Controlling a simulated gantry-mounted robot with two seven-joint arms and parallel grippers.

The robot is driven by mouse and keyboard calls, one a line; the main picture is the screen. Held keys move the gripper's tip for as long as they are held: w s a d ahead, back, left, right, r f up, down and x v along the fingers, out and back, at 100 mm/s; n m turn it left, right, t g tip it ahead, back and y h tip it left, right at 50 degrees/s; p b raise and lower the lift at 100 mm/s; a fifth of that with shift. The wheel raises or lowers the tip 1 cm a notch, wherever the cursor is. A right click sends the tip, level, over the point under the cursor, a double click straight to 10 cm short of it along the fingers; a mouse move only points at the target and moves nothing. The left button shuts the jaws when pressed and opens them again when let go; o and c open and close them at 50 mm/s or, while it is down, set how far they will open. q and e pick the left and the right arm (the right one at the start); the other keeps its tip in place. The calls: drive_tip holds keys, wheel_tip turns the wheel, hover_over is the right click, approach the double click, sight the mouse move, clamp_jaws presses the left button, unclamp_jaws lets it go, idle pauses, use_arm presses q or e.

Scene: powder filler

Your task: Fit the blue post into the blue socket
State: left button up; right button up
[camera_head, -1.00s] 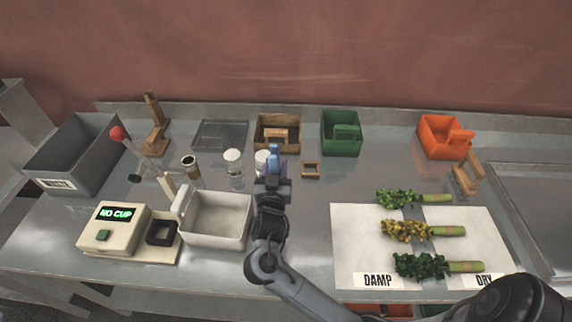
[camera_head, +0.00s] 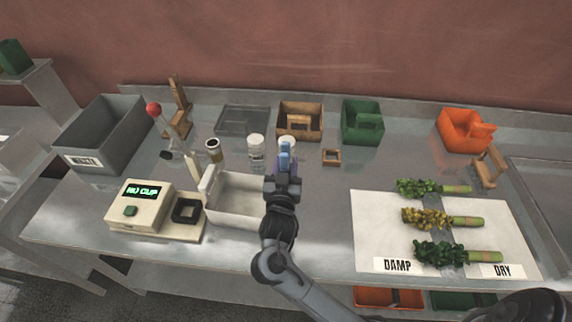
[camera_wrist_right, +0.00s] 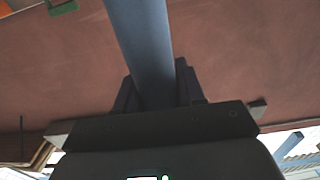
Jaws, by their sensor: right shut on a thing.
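The blue post (camera_head: 284,151) is in my right gripper (camera_head: 285,166), held above the middle of the table. In the right wrist view the post (camera_wrist_right: 140,40) is a long blue-grey bar standing out from between the dark fingers, which are shut on it. In the head view the gripper is just beyond the right end of the white tray and hides part of what lies behind it. I cannot make out the blue socket for certain. My left gripper is in neither view.
The white tray (camera_head: 235,211), a scale (camera_head: 135,212) reading NO CUP and small jars (camera_head: 256,148) are close left of my gripper. A small wooden frame (camera_head: 332,157) lies to its right. Bins line the back. A white mat (camera_head: 375,235) with plant bundles is at right.

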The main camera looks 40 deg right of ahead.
wheel_tip(320, 180, down, 10)
drive_tip(key=b, duration=0.5)
drive_tip(key=shift+f+b, duration=0.2)
drive_tip(key=shift+b, duration=0.1)
idle(1.7)
drive_tip(key=shift+f, duration=0.1)
idle(0.4)
drive_tip(key=o, duration=1)
drive_tip(key=shift+o, duration=1.3)
